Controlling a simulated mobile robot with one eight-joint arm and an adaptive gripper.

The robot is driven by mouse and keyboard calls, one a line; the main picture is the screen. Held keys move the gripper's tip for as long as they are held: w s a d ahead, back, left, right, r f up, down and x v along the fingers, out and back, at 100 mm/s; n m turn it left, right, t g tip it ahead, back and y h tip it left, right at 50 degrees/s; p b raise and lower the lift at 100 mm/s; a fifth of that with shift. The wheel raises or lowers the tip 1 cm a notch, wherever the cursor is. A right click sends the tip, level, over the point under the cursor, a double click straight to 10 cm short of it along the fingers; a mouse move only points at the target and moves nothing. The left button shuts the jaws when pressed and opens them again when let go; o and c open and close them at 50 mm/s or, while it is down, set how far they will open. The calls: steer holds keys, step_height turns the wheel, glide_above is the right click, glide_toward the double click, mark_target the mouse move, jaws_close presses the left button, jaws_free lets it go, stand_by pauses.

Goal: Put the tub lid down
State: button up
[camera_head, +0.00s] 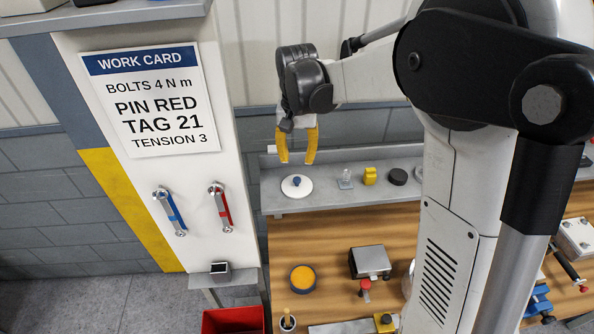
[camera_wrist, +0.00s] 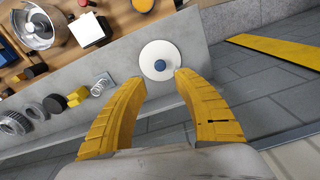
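The tub lid (camera_head: 288,189) is a white disc with a blue knob. It lies flat on the grey shelf (camera_head: 330,198), near its left end. The lid also shows in the wrist view (camera_wrist: 149,50), just beyond my fingertips. My gripper (camera_head: 297,162) has yellow fingers and points down above the lid. The fingers are spread and nothing is between them; they look clear of the knob. A round dark tub with an orange top face (camera_head: 303,279) stands on the wooden bench below the shelf.
A white panel with a work card (camera_head: 150,100) and two handles stands left. A red bin (camera_head: 232,320) is below it.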

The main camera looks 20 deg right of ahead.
steer(key=s+r+n+t, duration=0.2)
steer(key=s+r+t, duration=0.1)
steer(key=s+r, duration=0.75)
steer(key=s+f+n+t, duration=0.2)
steer(key=s+f+t, duration=0.1)
steer(key=s, duration=0.7)
steer(key=shift+f+t, duration=0.4)
steer(key=shift+f, duration=0.25)
steer(key=shift+s, duration=0.2)
